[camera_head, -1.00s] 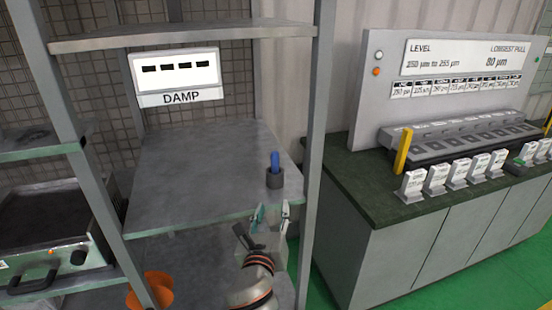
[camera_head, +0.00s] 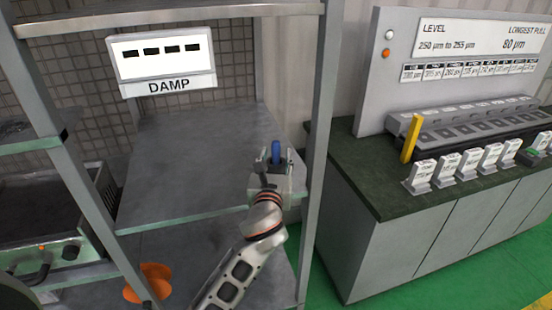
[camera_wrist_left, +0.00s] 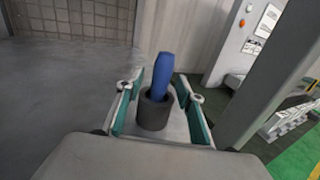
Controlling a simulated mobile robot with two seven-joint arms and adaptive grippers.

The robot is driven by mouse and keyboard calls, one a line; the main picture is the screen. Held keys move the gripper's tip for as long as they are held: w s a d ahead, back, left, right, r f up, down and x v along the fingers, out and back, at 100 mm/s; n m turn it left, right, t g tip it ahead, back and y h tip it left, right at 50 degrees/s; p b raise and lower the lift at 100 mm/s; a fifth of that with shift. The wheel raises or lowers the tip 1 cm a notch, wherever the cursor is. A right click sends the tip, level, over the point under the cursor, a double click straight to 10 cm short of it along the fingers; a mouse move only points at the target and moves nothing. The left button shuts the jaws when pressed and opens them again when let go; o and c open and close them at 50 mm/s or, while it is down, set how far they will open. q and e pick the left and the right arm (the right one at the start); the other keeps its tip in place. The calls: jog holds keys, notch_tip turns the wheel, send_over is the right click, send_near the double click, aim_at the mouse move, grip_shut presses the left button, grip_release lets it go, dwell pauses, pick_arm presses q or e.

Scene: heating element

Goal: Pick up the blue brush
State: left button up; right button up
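The blue brush (camera_head: 275,152) stands upright in a dark grey cup near the front right corner of the middle shelf (camera_head: 180,165). The left wrist view shows the brush (camera_wrist_left: 162,76) tilted slightly in its dark cup (camera_wrist_left: 153,110). My left gripper (camera_head: 277,160) is at the cup, and its arm partly hides the cup in the head view. In the left wrist view the teal-lined fingers of my left gripper (camera_wrist_left: 161,104) are spread on both sides of the cup, with visible gaps. My right gripper is not in view.
A shelf post (camera_head: 320,130) rises close to the right of my left gripper. A DAMP display (camera_head: 165,62) hangs above the shelf. A dark green counter (camera_head: 365,175) with a yellow object (camera_head: 411,138) stands to the right. An orange item (camera_head: 150,280) lies lower left.

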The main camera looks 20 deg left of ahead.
pick_arm(q)
jog(key=shift+w+a, duration=0.1)
jog(key=shift+w, duration=0.2)
grip_shut()
jog(key=shift+r, duration=0.1)
